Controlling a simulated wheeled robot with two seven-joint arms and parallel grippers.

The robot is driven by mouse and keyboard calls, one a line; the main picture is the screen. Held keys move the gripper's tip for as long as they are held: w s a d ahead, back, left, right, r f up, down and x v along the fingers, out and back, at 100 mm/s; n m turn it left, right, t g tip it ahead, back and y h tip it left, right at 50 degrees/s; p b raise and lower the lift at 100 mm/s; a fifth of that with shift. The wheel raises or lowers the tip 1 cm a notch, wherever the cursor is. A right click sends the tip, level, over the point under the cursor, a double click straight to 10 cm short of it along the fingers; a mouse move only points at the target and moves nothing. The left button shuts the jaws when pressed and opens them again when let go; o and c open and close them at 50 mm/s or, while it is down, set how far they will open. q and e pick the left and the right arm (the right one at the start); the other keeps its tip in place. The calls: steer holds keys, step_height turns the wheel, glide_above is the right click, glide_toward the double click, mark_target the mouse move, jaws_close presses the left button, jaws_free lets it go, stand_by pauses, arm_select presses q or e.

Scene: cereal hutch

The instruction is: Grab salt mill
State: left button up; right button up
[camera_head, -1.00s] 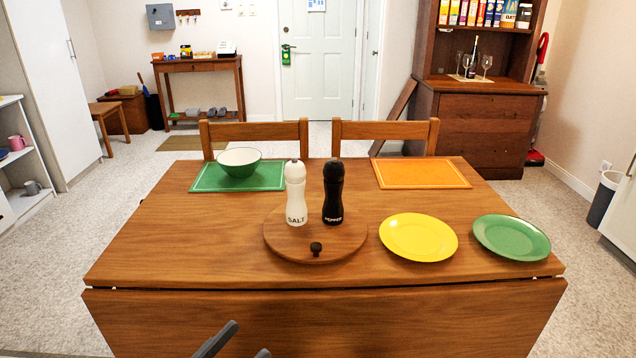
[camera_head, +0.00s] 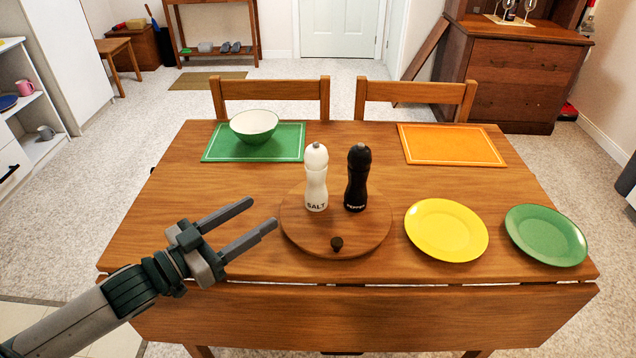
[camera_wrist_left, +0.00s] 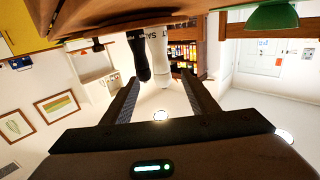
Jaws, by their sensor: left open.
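The white salt mill (camera_head: 316,180) stands upright on a round wooden board (camera_head: 300,236) on the table, marked SALT. The black pepper mill (camera_head: 357,178) stands upright just to its right. My left gripper (camera_head: 262,214) is open and empty, to the left of the salt mill and apart from it, with its fingers pointing towards the board. In the left wrist view, which is upside down, the salt mill (camera_wrist_left: 158,52) and the pepper mill (camera_wrist_left: 138,55) show beyond the open fingers (camera_wrist_left: 160,92). My right gripper is not in view.
A green bowl (camera_head: 254,124) sits on a green mat (camera_head: 216,146) at the back left. An orange mat (camera_head: 452,145) lies at the back right. A yellow plate (camera_head: 446,230) and a green plate (camera_head: 546,236) are right of the board. The table's left middle is clear.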

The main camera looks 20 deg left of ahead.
mark_target(309, 182)
arm_select(q)
steer(key=shift+w, duration=0.15)
steer(key=p+x, duration=0.1)
steer(key=x, duration=1)
steer(key=shift+w+d, duration=0.1)
steer(key=shift+w, duration=0.15)
steer(key=shift+w+d, duration=0.1)
steer(key=shift+w, duration=0.05)
steer(key=shift+f, duration=0.1)
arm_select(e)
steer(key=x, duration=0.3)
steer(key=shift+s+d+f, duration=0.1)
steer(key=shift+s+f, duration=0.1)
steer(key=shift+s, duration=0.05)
